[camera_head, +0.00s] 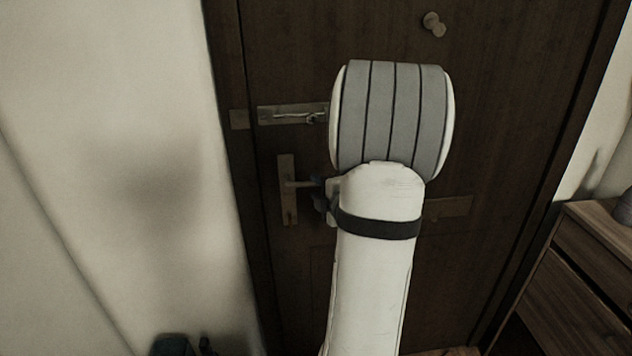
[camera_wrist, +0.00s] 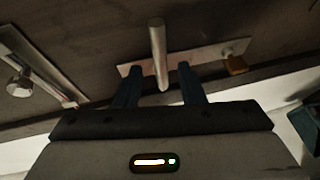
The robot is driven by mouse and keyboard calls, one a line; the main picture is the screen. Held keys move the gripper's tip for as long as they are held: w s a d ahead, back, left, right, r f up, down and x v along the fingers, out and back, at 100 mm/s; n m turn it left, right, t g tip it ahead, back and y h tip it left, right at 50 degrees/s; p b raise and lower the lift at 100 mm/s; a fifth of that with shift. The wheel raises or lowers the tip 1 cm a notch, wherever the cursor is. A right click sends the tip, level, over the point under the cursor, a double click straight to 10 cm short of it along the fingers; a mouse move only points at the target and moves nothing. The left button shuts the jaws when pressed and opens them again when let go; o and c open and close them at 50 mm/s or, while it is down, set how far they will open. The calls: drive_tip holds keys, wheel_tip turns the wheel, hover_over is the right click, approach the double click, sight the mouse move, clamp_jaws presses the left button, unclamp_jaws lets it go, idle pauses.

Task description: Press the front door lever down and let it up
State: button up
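The front door lever (camera_head: 302,184) is a metal bar on an upright plate (camera_head: 287,190) at the left side of the dark door (camera_head: 300,50). In the wrist view the lever (camera_wrist: 157,45) points toward the camera from its plate (camera_wrist: 203,54). My gripper (camera_wrist: 158,68) is open, with one dark finger on each side of the lever's free end. I cannot tell whether either finger touches it. In the head view my gripper (camera_head: 322,200) is at the lever's right end, mostly hidden by my arm. The lever looks about level there.
A metal latch plate (camera_head: 290,113) sits above the lever, and a round knob (camera_head: 432,22) is higher on the door. A wooden drawer cabinet (camera_head: 580,270) stands at the right. A pale wall (camera_head: 110,120) is at the left. Dark objects (camera_head: 172,345) lie at the bottom left.

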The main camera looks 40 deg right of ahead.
sight(312, 183)
drive_tip(key=x, duration=0.4)
drive_tip(key=shift+w+d+p, duration=0.1)
drive_tip(key=shift+p, duration=0.25)
drive_tip(key=shift+c, duration=0.5)
clamp_jaws()
